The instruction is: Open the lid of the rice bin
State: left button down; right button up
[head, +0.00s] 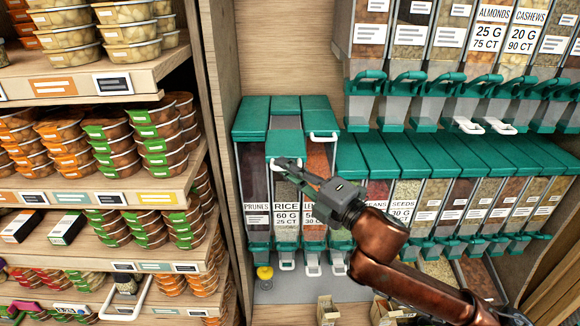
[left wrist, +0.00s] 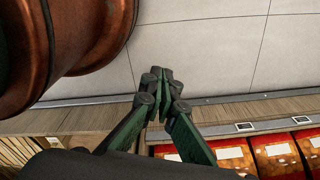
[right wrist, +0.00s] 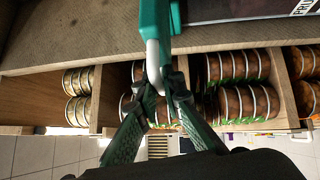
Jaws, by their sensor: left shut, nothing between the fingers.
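The rice bin (head: 286,218) stands between the prunes bin and another bin, with a clear front and a RICE label. Its teal lid (head: 284,142) sits forward and lower than the neighbouring lids, with a grey gap behind it. My right gripper (head: 288,164) is at the lid's front edge. In the right wrist view the white lid handle (right wrist: 153,62) runs down between the fingers of my right gripper (right wrist: 161,88), which look closed around it. My left gripper (left wrist: 158,76) is shut and empty, away from the bins.
The prunes bin (head: 257,190) is close on the left. A bin with a white handle (head: 323,137) is close on the right. More dispensers (head: 430,205) line the right. Shelves of packed tubs (head: 120,140) fill the left.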

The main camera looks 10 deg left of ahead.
jog(key=shift+o, duration=2)
jog(key=shift+d, duration=0.1)
pick_arm(q)
jog(key=shift+w, duration=0.4)
pick_arm(e)
jog(key=v, duration=1.2)
jog(key=shift+f, duration=0.1)
